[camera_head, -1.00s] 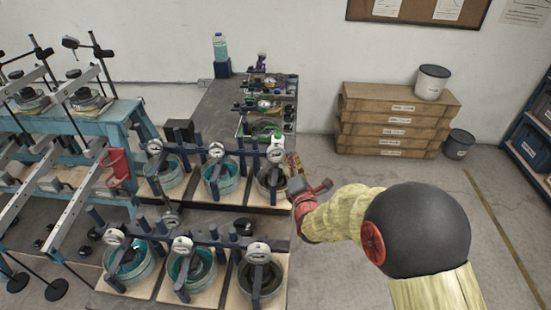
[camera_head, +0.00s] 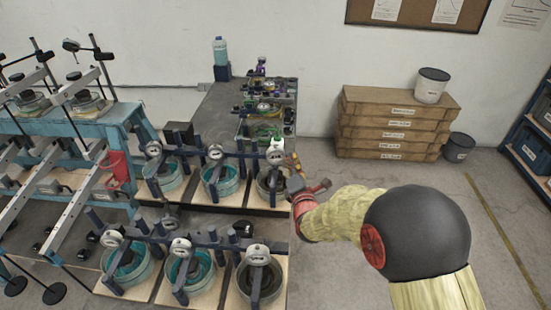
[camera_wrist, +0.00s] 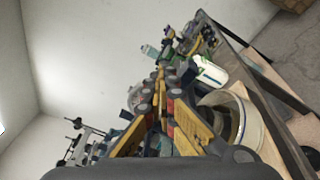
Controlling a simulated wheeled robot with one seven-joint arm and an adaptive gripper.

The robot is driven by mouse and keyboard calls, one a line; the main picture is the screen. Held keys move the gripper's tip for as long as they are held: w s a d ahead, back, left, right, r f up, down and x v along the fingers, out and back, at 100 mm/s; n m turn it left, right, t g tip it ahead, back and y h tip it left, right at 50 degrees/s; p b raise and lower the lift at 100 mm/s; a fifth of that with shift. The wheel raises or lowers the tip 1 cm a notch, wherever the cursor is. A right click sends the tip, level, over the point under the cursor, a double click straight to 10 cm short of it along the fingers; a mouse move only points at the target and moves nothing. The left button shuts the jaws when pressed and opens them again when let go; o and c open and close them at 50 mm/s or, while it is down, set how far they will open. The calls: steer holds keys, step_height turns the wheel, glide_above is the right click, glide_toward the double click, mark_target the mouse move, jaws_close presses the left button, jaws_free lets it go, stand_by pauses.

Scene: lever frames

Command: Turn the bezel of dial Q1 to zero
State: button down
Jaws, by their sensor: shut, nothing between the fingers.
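Several round white dials stand on dark blue frames over bowls, in two rows in the head view. No dial label is readable, so I cannot tell which is Q1. My gripper (camera_head: 291,161) is just right of the right-hand dial (camera_head: 276,157) of the back row. In the wrist view my gripper (camera_wrist: 163,72) has its yellow and black fingers together, with nothing between them. A pale round dial face (camera_wrist: 137,96) shows left of the fingers, partly hidden by them. I cannot tell whether the fingertips touch any dial, and the dial's reading is too small to read.
A bowl (camera_wrist: 251,124) lies right of the fingers in the wrist view, with a white bottle (camera_wrist: 210,72) beyond it. A blue bench (camera_head: 70,122) with long levers is at the left. Stacked boxes (camera_head: 392,140) stand at the back right. The floor to the right is clear.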

steer(key=shift+w+a+r, duration=0.15)
steer(key=shift+r, duration=0.3)
steer(key=shift+w+a+r, duration=0.1)
steer(key=shift+r, duration=0.35)
steer(key=shift+s+a+r+b, duration=0.15)
steer(key=shift+r+b, duration=0.3)
steer(key=shift+b, duration=0.3)
steer(key=shift+r, duration=0.1)
steer(key=shift+a+r+b, duration=0.3)
steer(key=shift+r+b, duration=0.1)
steer(key=shift+b, duration=0.15)
steer(key=shift+d+r, duration=0.15)
steer(key=shift+r, duration=0.05)
steer(key=shift+s, duration=0.1)
steer(key=v, duration=0.2)
steer(key=f+v, duration=0.1)
steer(key=v, duration=0.2)
steer(key=shift+s+d, duration=0.25)
